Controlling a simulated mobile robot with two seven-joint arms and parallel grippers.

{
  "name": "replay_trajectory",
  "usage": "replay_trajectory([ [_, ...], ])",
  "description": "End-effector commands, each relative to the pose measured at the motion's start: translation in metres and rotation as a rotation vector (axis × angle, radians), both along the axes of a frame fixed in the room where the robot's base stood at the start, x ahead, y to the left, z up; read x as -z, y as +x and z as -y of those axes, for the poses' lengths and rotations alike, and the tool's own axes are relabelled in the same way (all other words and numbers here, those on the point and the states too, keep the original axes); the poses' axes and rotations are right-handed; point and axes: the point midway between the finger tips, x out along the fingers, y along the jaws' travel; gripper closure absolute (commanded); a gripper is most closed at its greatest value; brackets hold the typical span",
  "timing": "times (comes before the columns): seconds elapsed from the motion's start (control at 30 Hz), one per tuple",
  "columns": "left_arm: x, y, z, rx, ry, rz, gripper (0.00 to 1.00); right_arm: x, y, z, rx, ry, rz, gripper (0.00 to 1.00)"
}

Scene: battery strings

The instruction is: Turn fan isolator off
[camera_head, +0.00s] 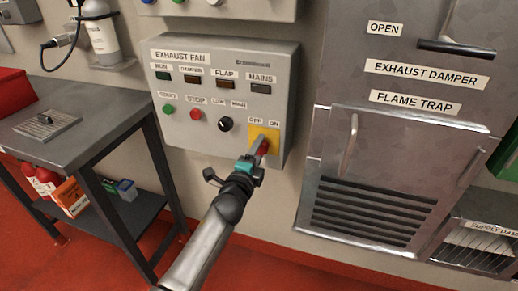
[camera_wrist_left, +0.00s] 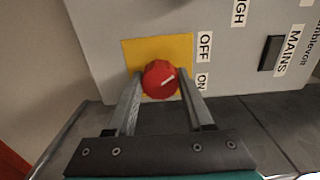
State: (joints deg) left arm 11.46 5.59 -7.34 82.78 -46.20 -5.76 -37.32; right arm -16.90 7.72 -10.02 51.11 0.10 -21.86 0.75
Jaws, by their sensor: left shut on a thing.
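The fan isolator is a red rotary knob (camera_wrist_left: 158,80) on a yellow plate (camera_head: 264,134) at the lower right corner of the grey exhaust fan panel (camera_head: 222,95). OFF and ON labels sit above the plate. My left gripper (camera_head: 263,148) reaches up to the knob from below. In the left wrist view its two fingers stand on either side of the knob, shut on it. The knob's white mark points toward the label side, roughly between OFF and ON. In the head view the fingers hide most of the knob. My right gripper is not in view.
A black knob (camera_head: 225,124), a red stop button (camera_head: 196,114) and a green start button (camera_head: 168,109) are left of the isolator. Metal damper and flame trap doors (camera_head: 380,170) with handles stand to the right. A dark table (camera_head: 85,115) stands at left.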

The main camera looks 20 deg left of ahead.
Motion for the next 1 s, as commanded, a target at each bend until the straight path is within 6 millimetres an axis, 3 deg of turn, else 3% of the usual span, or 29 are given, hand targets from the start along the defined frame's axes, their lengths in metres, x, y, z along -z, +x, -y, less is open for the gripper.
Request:
replay_trajectory([
  [0.17,-0.0001,-0.0002,0.0006,0.0,-0.11,-0.005,1.0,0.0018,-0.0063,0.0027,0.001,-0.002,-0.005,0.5],
  [0.4,0.0002,-0.0002,0.0001,0.0,-0.192,-0.008,1.0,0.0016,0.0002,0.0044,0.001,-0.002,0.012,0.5],
  [0.97,0.0006,-0.0001,0.0002,0.0,-0.221,-0.008,1.0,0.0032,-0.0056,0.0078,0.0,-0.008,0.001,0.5],
  [1.0,0.0006,-0.0001,0.0002,0.0,-0.221,-0.008,0.44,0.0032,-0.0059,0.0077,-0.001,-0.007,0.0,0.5],
])
